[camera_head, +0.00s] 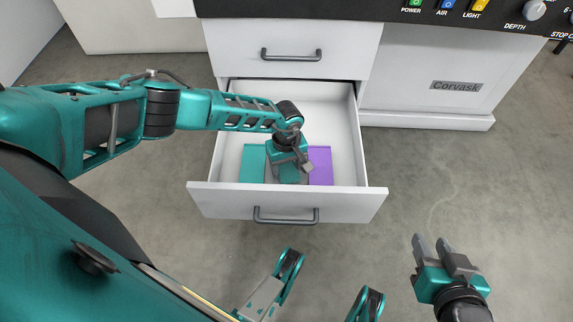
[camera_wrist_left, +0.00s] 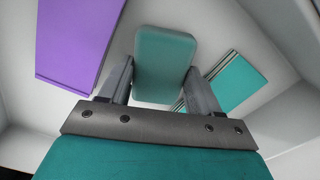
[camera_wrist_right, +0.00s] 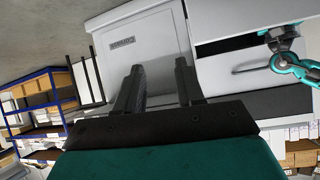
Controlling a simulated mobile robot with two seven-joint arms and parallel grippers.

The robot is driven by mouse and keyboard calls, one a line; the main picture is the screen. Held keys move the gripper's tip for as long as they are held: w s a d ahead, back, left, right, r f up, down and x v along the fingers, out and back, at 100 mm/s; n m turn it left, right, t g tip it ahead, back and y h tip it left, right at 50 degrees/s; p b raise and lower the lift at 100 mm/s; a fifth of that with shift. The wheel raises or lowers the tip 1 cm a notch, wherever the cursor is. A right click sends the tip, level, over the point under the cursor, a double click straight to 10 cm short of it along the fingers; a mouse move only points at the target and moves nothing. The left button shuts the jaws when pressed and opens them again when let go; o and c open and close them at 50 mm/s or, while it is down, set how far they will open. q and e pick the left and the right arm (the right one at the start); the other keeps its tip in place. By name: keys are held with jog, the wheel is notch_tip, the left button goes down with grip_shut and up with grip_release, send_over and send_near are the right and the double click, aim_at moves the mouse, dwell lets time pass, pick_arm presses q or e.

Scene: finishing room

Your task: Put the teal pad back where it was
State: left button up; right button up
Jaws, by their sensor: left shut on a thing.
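The teal pad (camera_wrist_left: 165,62), a small rounded block, sits between the two fingers of my left gripper (camera_wrist_left: 160,85) in the left wrist view. My left gripper is shut on it. I cannot tell whether the pad touches the drawer floor. My right gripper (camera_head: 432,243) is open and empty, above the floor at lower right.
The drawer is pulled out of a white cabinet, below a closed drawer (camera_head: 292,40). The drawer walls stand close around my left gripper. A black control panel (camera_head: 380,10) runs along the top. The grey floor on the right is clear.

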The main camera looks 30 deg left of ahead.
aim_at(286, 168)
pick_arm(q)
jog(key=o, duration=1)
jog(key=shift+f, duration=0.1)
pick_arm(e)
jog(key=shift+d+f, duration=0.15)
jog(key=shift+f, duration=0.05)
jog(key=shift+r, duration=0.1)
pick_arm(q)
jog(key=shift+r+p, duration=2.65)
jog(key=shift+r, duration=3.5)
pick_arm(e)
jog(key=shift+s+d+r+h, duration=0.2)
jog(key=shift+d+r, duration=0.2)
jog(key=shift+r, duration=0.1)
jog(key=shift+s+d+r+h, duration=0.2)
jog(key=shift+d+r, duration=0.15)
jog(key=shift+r, duration=0.15)
